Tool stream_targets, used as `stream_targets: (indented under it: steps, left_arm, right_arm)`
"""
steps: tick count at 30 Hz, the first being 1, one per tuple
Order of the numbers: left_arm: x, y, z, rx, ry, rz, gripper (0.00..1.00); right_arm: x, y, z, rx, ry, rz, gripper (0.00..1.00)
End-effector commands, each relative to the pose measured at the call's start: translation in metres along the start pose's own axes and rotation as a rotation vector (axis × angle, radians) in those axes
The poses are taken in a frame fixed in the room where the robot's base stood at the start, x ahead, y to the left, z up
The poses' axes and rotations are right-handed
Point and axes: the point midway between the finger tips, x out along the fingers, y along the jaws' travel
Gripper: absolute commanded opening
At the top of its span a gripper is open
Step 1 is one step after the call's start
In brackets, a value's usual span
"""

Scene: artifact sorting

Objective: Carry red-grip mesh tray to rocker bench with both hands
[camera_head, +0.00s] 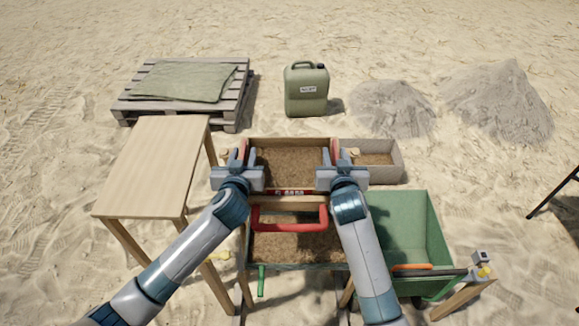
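The red-grip mesh tray (290,142) is a wooden-framed tray with brown soil inside and a red label on its near edge. My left gripper (241,160) is at its left red grip and my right gripper (335,160) at its right red grip. Both appear shut on the grips, with the fingertips partly hidden. Just nearer stands what looks like the rocker bench (300,267), a framed soil-filled box on legs with a red U-shaped handle (290,226) and a green handle (261,281). The tray's far part lies beyond this bench; whether they touch is unclear.
A wooden table (155,165) stands close on the left. A green bin (425,225) with tools and a grey trough (386,174) are on the right. Behind are a pallet with a cloth (185,82), a jerrycan (306,92) and sand piles (498,100).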

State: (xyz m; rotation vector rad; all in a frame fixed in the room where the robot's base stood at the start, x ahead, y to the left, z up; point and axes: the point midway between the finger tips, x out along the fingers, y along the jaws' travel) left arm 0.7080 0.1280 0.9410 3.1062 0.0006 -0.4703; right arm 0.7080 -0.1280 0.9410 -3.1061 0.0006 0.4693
Motion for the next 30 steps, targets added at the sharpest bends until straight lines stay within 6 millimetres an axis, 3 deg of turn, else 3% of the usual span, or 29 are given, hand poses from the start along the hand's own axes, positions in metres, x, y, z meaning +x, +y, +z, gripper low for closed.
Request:
stream_targets:
  steps: [2, 6, 20, 30]
  left_arm:
    - [0.000, 0.000, 0.000, 0.000, 0.000, 0.000, 0.30]
    - [0.000, 0.000, 0.000, 0.000, 0.000, 0.000, 0.00]
    - [-0.001, 0.000, -0.004, 0.000, 0.002, -0.001, 0.00]
    - [-0.007, -0.001, -0.024, 0.000, 0.002, -0.001, 0.00]
  right_arm:
    - [0.000, 0.000, 0.000, 0.000, 0.000, 0.000, 0.30]
    - [0.000, 0.000, 0.000, 0.000, 0.000, 0.000, 0.00]
    - [-0.001, 0.000, -0.003, 0.000, 0.001, 0.000, 0.00]
    - [-0.007, 0.000, -0.024, 0.000, 0.001, 0.000, 0.00]
